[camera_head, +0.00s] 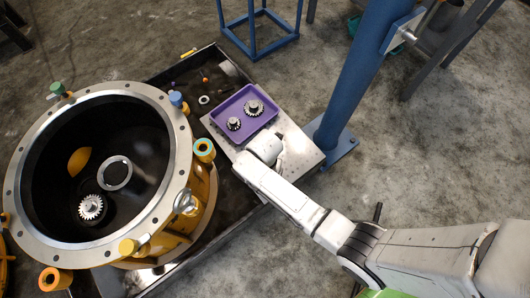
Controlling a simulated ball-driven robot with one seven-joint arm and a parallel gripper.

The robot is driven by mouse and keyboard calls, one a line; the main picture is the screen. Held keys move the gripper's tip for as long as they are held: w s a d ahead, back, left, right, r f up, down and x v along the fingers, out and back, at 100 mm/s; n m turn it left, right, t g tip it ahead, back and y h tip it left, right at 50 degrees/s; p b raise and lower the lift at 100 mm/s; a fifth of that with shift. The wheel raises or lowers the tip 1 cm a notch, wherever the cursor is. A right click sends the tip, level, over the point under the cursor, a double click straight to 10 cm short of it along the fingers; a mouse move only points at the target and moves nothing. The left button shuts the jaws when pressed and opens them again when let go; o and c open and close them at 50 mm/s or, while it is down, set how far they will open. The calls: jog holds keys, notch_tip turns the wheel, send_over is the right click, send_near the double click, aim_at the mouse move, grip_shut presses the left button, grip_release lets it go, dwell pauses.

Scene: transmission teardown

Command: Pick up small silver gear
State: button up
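Two silver gears stand in a purple tray: a smaller gear (234,124) at the left and a larger gear (254,107) at the right. Another silver gear (91,207) lies inside the large open housing. My arm reaches in from the lower right. The end of my arm with my gripper (266,149) is just below the tray in the picture, apart from all the gears as seen here. Its fingers cannot be made out, so its opening is unclear.
The purple tray (221,118) rests on a pale plate (299,144). The round yellow housing (182,240) has a silver flange and holds a loose silver ring (117,173). A blue post (352,85) stands right of the tray. Small parts lie on the dark tray behind.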

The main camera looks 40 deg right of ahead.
jog(key=shift+r, duration=0.1)
jog(key=shift+c, duration=0.3)
jog(key=c, duration=1.3)
jog(key=shift+c, duration=0.2)
